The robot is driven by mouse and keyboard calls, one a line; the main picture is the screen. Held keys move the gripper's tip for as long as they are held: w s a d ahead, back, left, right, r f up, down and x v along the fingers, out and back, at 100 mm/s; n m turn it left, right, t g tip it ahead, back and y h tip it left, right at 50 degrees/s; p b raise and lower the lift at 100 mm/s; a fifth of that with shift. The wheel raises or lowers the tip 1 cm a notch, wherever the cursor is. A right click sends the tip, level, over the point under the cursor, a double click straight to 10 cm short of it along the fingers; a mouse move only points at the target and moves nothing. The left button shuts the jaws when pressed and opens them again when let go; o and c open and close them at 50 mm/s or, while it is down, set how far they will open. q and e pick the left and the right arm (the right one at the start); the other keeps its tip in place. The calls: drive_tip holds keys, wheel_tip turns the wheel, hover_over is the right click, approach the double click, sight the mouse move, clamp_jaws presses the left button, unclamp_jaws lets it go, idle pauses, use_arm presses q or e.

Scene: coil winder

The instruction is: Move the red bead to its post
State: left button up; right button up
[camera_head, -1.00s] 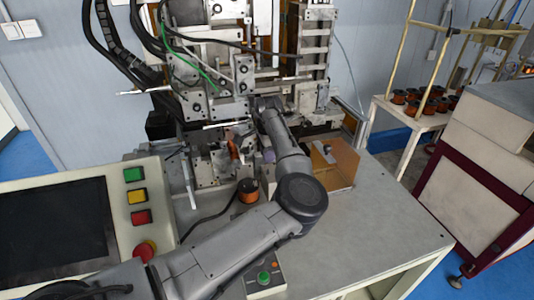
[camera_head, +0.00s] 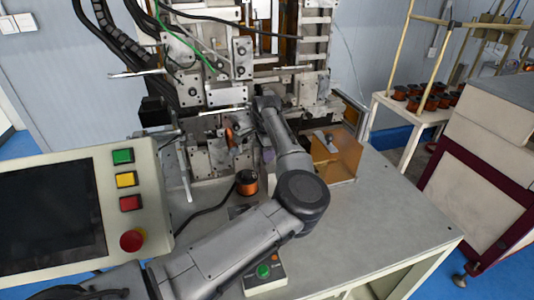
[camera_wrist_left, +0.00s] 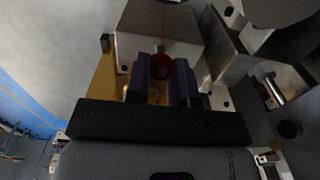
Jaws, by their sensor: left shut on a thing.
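The red bead (camera_wrist_left: 160,66) shows in the left wrist view, held between the two dark fingers of my left gripper (camera_wrist_left: 161,82). The gripper is shut on it. A grey metal block (camera_wrist_left: 150,28) with a thin copper-coloured line lies just beyond the bead; a short pale metal pin shows close behind the bead, and I cannot tell whether they touch. In the head view my left gripper (camera_head: 243,132) is small and dark, close in front of the winding machine (camera_head: 225,75). The bead cannot be made out there. I cannot identify the bead's post for certain. My right gripper is not in view.
A copper wire spool (camera_head: 247,183) stands on the grey table (camera_head: 385,205) below the gripper. An amber open box (camera_head: 338,156) is to the right. A control panel (camera_head: 75,210) fills the left, and a small button box (camera_head: 265,277) sits in front. The table's right part is clear.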

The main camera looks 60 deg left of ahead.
use_arm(q)
drive_tip(key=shift+f, duration=0.35)
drive_tip(key=shift+f, duration=0.45)
drive_tip(key=shift+f, duration=0.35)
drive_tip(key=o, duration=1)
drive_tip(key=shift+c, duration=0.2)
drive_tip(key=shift+r, duration=0.15)
wheel_tip(320, 180, up, 14)
drive_tip(key=p, duration=0.2)
drive_tip(key=shift+f, duration=0.2)
